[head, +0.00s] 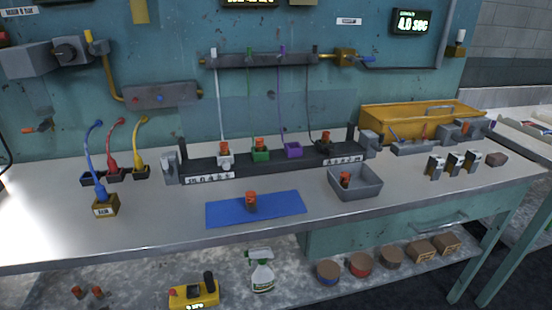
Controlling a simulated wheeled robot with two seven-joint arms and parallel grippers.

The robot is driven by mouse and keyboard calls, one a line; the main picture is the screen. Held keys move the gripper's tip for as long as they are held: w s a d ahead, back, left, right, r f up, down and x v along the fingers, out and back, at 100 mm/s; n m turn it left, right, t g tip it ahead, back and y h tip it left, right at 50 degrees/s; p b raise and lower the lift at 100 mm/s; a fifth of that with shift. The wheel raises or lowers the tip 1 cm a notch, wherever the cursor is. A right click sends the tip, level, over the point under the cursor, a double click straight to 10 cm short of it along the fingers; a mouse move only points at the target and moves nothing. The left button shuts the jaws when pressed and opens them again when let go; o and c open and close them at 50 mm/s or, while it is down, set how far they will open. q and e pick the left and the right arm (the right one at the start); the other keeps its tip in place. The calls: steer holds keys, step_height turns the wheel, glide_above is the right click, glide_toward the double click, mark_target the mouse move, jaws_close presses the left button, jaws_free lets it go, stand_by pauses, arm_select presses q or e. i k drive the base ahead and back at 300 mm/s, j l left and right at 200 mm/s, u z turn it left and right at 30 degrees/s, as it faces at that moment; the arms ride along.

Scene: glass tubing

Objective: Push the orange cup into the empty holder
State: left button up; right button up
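An orange-topped cup (251,198) with a dark lower part stands on the blue mat (285,207) at the bench's front middle. A similar orange-topped piece (345,178) sits inside the grey bin (368,188) to the right. A dark rack (200,165) behind the mat carries several coloured holders. The white holder (226,160), green holder (261,155) and black holder (325,149) each show an orange top. The purple holder (293,150) shows no orange top and looks empty. Neither of my grippers is in view.
Tubes hang from a wall bar (265,61) down to the rack. A block with a blue tube (105,207) stands left of the mat. A yellow toolbox (415,117) and several small metal clamps (453,163) are at the right. Bare bench lies around the mat.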

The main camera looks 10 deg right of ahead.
mark_target(294, 157)
steer(key=i+l+u, duration=0.25)
steer(key=l, duration=0.15)
steer(key=l+u, duration=0.25)
steer(key=i+l+u, duration=0.1)
steer(key=l+u, duration=0.15)
steer(key=l, duration=0.3)
